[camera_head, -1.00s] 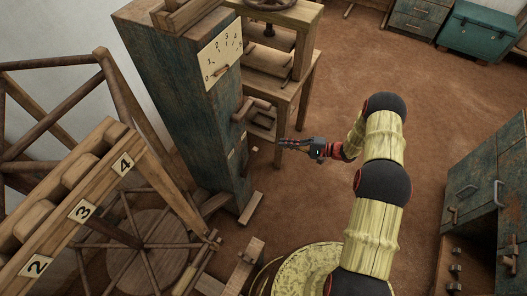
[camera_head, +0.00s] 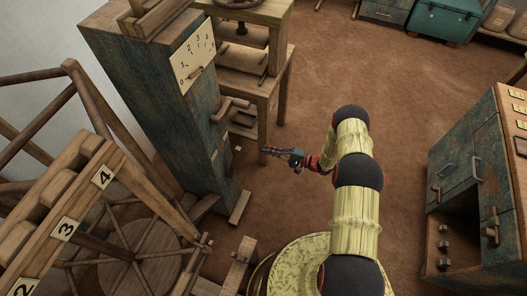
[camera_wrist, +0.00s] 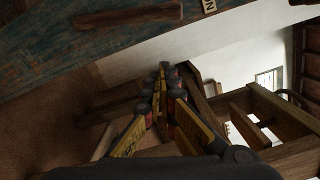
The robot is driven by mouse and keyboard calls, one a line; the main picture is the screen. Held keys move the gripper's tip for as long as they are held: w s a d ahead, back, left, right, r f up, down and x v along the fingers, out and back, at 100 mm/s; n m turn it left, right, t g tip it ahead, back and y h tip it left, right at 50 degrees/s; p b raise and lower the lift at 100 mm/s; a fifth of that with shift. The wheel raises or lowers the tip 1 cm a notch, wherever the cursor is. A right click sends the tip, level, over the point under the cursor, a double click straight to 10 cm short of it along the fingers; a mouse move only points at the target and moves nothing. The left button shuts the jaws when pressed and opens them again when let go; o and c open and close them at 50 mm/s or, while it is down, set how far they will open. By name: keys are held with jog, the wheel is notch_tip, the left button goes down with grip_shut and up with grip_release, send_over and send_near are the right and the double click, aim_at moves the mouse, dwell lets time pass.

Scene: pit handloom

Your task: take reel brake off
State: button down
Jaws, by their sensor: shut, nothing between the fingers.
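A wooden reel-like wheel with spokes (camera_head: 137,262) is low at the left in the head view, partly behind the numbered rack. A small wooden peg or lever (camera_head: 204,243) stands by its right edge; I cannot tell whether it is the reel brake. My gripper (camera_head: 266,150) is shut and empty, in the air to the right of the tall blue-green post and apart from it. In the wrist view, the closed fingers (camera_wrist: 163,72) point toward wooden beams and a white wall. No brake can be made out clearly there.
The tall blue-green post (camera_head: 150,120) bears a number dial (camera_head: 192,66) and a wooden crank handle (camera_head: 231,106). A rack numbered 2, 3, 4 (camera_head: 82,205) is at left. A wooden table (camera_head: 258,75) stands behind, a cabinet (camera_head: 470,160) at right.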

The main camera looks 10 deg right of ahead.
jog(key=w+a+r+b, duration=0.1)
jog(key=a, duration=0.8)
jog(key=shift+a+r+b, duration=0.2)
jog(key=shift+a+b, duration=0.1)
